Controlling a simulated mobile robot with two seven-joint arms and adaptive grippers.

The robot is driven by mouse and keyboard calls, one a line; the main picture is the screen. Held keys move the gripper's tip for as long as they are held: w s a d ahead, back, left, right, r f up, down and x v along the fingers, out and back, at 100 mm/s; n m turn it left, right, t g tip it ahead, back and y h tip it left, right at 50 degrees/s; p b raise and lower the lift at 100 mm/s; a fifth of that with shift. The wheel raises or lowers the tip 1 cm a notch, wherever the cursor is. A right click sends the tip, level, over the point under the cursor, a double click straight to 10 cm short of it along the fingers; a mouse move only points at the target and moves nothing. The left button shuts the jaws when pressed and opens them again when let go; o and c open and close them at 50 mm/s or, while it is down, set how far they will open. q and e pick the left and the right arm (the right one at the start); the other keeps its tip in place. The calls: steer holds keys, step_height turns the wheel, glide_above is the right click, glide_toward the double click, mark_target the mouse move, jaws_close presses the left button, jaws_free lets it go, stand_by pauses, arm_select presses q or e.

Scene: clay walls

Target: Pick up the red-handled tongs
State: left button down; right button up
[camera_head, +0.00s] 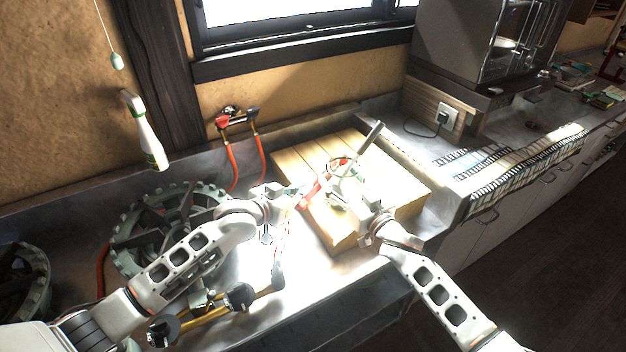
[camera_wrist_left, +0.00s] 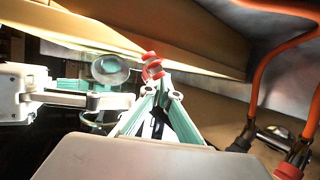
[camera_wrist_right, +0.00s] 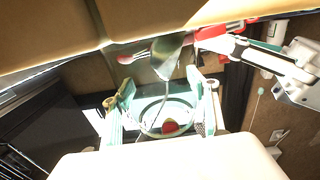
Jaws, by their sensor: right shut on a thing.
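The red-handled tongs (camera_head: 311,191) show as a red length at the left edge of the wooden board, between my grippers. In the left wrist view a red end (camera_wrist_left: 152,66) is just beyond my left gripper (camera_wrist_left: 162,93). Its fingertips are apart with a narrow gap; contact is unclear. In the right wrist view red parts (camera_wrist_right: 215,32) lie along the board's edge. My right gripper (camera_wrist_right: 161,95) is shut on a thin round-rimmed thing (camera_wrist_right: 165,102) with a red patch inside. I cannot tell if this belongs to the tongs. In the head view my left gripper (camera_head: 285,196) faces my right gripper (camera_head: 350,200).
The wooden board (camera_head: 405,185) sits on the grey counter. A dark handle (camera_head: 371,137) sticks up above it. Red hoses (camera_head: 232,165) hang from a wall tap.

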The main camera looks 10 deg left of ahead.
arm_select(q)
steer(key=shift+s, duration=0.15)
steer(key=shift+r, duration=0.8)
steer(key=s+a, duration=0.5)
steer(key=s, duration=0.4)
steer(key=shift+s, duration=0.25)
steer(key=c, duration=2.7)
jaws_free()
steer(key=shift+s+a, duration=0.2)
steer(key=shift+s, duration=0.1)
steer(key=shift+c, duration=0.2)
steer(key=o, duration=0.7)
steer(key=shift+s, duration=0.15)
steer(key=shift+o, duration=0.4)
steer(key=shift+s+d+r+n, duration=0.15)
steer(key=shift+r+n, duration=0.1)
steer(key=shift+n, duration=0.15)
steer(key=w+d+f+n, duration=0.2)
steer(key=w+n, duration=0.1)
steer(key=n, duration=0.5)
steer(key=w+d+f+n+t+h, duration=0.1)
steer(key=w+f+n, duration=0.1)
steer(key=n, duration=0.6)
steer(key=shift+w+d+f+n, duration=0.25)
steer(key=shift+w+d+n, duration=0.15)
steer(key=shift+w, duration=0.3)
